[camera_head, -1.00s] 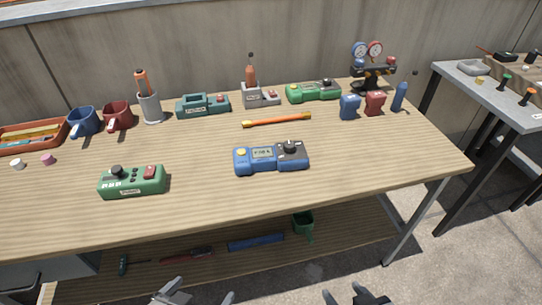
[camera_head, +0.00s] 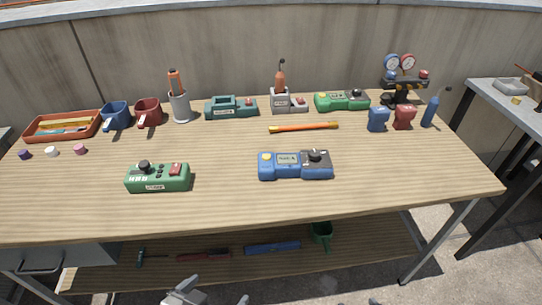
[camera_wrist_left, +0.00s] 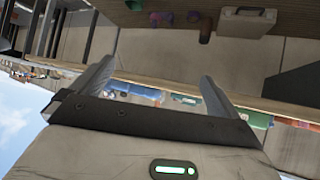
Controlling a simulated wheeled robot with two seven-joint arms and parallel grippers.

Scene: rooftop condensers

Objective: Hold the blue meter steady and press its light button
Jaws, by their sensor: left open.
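The blue meter (camera_head: 295,166) lies on the wooden table near its front middle. It has a yellow round button (camera_head: 265,157) at its left end, a small display (camera_head: 287,159) and a black dial (camera_head: 318,156) on a dark right end. Which part is the light button is not marked clearly. My left gripper (camera_head: 215,294) is at the bottom edge, in front of the table, open and empty, well apart from the meter. Its two spread fingers also show in the left wrist view (camera_wrist_left: 154,85). Only a tiny tip of my right gripper (camera_head: 374,301) shows.
A green box (camera_head: 158,178) with a red switch stands left of the meter. An orange-yellow rod (camera_head: 303,127) lies behind it. Cups, a tray (camera_head: 62,126), other devices and a gauge stand (camera_head: 404,86) line the back. The table around the meter is clear.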

